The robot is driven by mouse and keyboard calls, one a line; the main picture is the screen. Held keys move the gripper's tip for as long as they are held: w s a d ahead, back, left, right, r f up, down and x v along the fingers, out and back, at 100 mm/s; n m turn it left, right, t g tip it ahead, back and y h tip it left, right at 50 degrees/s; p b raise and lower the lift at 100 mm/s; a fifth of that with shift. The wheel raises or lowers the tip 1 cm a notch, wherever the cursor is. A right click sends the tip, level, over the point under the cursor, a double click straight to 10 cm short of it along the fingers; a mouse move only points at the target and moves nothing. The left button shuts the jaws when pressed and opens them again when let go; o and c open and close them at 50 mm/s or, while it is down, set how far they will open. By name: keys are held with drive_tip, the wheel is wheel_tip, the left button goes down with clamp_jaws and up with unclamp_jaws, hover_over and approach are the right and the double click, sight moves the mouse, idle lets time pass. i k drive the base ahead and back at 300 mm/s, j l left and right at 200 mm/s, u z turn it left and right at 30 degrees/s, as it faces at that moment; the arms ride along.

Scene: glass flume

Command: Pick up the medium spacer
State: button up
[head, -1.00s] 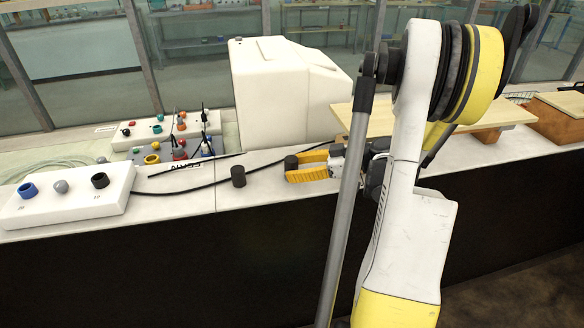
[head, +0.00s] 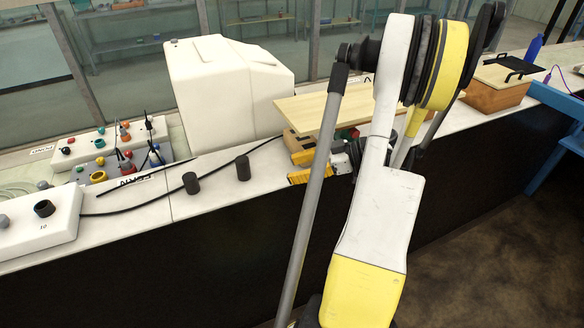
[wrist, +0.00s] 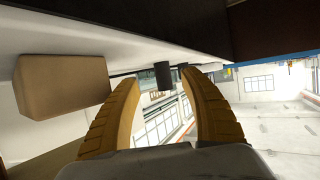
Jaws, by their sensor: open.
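Two dark upright cylinders stand on the pale counter in the head view, a left one (head: 191,183) and a right one (head: 243,167). They look alike, and I cannot tell which is the medium spacer. My gripper (head: 295,168), with yellow fingers, is open and empty to the right of the right cylinder, apart from it, near the counter's front edge. In the wrist view, which appears upside down, the nearer cylinder (wrist: 162,75) shows between and beyond the fingertips, with the other (wrist: 183,66) behind it. My arm hides part of the gripper.
A white block (head: 40,228) with a dark ring stands at the left. Behind are a large white housing (head: 225,90), a panel of coloured parts and a black cable (head: 130,211). A wooden board (head: 305,110) lies behind my gripper. The counter around the cylinders is mostly clear.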

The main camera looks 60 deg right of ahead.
sight(191, 184)
drive_tip(key=i+j+z, duration=0.1)
drive_tip(key=j+z, duration=0.25)
drive_tip(key=j, duration=0.2)
drive_tip(key=j+z, duration=0.4)
drive_tip(key=j, duration=0.2)
drive_tip(key=j+z, duration=0.35)
drive_tip(key=j, duration=0.25)
